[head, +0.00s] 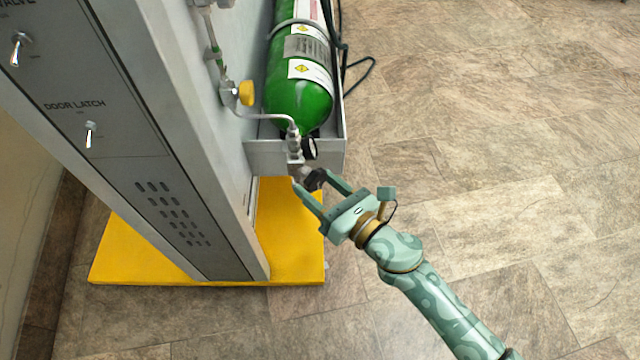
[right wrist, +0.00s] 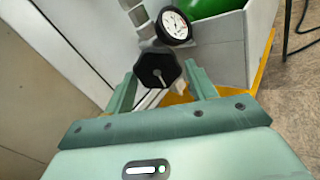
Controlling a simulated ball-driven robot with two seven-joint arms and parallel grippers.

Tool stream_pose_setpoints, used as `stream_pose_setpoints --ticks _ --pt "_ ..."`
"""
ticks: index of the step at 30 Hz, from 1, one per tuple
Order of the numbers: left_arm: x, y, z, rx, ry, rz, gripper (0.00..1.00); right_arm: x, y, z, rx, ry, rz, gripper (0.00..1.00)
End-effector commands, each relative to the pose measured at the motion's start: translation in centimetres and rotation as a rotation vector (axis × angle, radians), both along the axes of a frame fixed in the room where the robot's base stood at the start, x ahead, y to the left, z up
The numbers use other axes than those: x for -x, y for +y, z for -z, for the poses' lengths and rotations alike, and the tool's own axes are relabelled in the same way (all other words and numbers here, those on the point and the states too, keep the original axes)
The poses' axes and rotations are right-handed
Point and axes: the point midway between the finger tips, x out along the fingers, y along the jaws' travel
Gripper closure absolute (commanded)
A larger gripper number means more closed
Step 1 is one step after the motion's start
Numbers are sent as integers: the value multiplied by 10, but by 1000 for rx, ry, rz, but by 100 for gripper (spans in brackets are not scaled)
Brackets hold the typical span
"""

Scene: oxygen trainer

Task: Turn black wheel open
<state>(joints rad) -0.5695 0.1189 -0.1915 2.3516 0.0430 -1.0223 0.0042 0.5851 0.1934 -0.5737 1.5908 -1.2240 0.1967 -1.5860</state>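The black wheel (head: 315,179) is a small dark knob at the lower end of the metal valve fitting (head: 294,150), below the green oxygen cylinder (head: 300,95). In the right wrist view the wheel (right wrist: 158,67) is a faceted black knob facing the camera. My right gripper (head: 314,181) is open, with one finger on each side of the wheel. In the right wrist view the gripper (right wrist: 160,72) shows gaps between both fingers and the wheel, so it does not appear to grip it. My left gripper is not in view.
A round pressure gauge (right wrist: 174,26) sits just beyond the wheel. The cylinder stands in a grey bracket (head: 265,158) beside a tall grey cabinet (head: 150,130) with switches. A yellow knob (head: 246,93) is on the cabinet's side. A yellow base (head: 290,240) lies below. Floor on the right is clear.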

Motion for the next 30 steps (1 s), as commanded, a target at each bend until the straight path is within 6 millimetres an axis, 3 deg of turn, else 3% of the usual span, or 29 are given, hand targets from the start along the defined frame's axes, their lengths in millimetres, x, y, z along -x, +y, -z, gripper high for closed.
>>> stream_pose_setpoints --ticks 17,20,30 --pt "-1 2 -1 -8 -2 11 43 4 -4 -3 -6 -2 0 33" --pt "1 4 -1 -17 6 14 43 16 -15 -3 -5 -2 1 33" --pt "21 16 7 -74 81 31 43 84 -75 -3 -3 0 1 33"
